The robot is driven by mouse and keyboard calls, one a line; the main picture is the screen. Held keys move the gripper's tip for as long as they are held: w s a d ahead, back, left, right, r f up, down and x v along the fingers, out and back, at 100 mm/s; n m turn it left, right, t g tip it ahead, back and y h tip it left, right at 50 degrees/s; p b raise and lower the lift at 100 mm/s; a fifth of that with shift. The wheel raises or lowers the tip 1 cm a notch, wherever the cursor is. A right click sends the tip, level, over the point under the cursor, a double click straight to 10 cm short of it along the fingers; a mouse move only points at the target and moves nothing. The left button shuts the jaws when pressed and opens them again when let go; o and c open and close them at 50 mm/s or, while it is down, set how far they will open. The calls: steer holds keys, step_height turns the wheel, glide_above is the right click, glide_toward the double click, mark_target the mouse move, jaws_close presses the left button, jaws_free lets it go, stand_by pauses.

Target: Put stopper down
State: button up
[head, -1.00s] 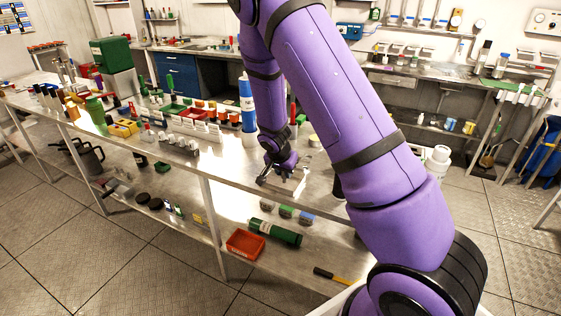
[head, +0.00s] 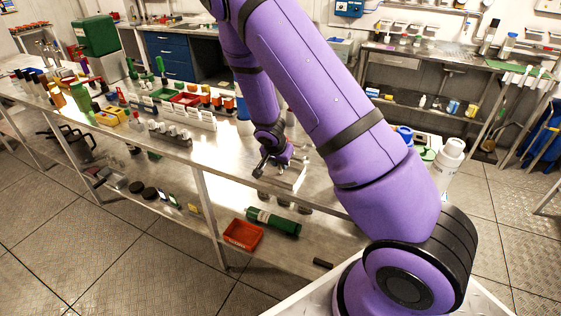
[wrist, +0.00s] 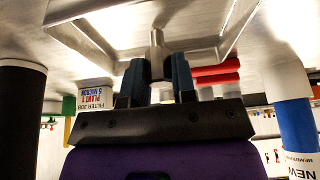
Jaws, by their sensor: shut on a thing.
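My gripper (wrist: 157,78) shows in the wrist view with its two dark fingers shut on a small grey metal stopper (wrist: 156,46). The stopper's narrow end points toward a shallow pale tray (wrist: 222,50) with a raised rim. I cannot tell whether the stopper touches the tray. In the head view my gripper (head: 272,165) is low over the bench, just left of the pale tray (head: 291,180). The stopper is too small to make out there.
The metal bench (head: 225,160) holds racks of bottles on the left. In the wrist view a filter box (wrist: 95,92), a black cylinder (wrist: 20,110) and a blue-and-white cylinder (wrist: 297,120) stand near. A red bin (head: 242,235) and green cylinder (head: 273,221) lie on the lower shelf.

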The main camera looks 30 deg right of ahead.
steer(key=o, duration=0.9)
steer(key=shift+f, duration=0.15)
steer(key=s+a+r+n+y, duration=0.15)
steer(key=s+r, duration=0.25)
steer(key=r, duration=0.6)
steer(key=s+a+r+n, duration=0.15)
steer(key=s+r, duration=0.35)
steer(key=r, duration=0.5)
steer(key=s+a+r+n+y, duration=0.15)
steer(key=s+r, duration=0.25)
steer(key=r, duration=0.6)
steer(key=shift+s+a+r+n+t+y, duration=0.15)
steer(key=shift+s+a+r+n+t, duration=0.45)
steer(key=shift+s+r+n, duration=1.65)
steer(key=shift+s+a+r+n+t+y, duration=0.2)
steer(key=shift+s+a+r, duration=0.8)
steer(key=shift+s, duration=2.85)
steer(key=shift+s+a+r+n+t+y, duration=0.1)
steer(key=shift+s+a+r+n+t, duration=0.7)
steer(key=shift+s+r, duration=1.6)
steer(key=shift+s+d+f+g, duration=0.15)
steer(key=shift+s+f+g, duration=0.15)
steer(key=shift+s+f, duration=0.35)
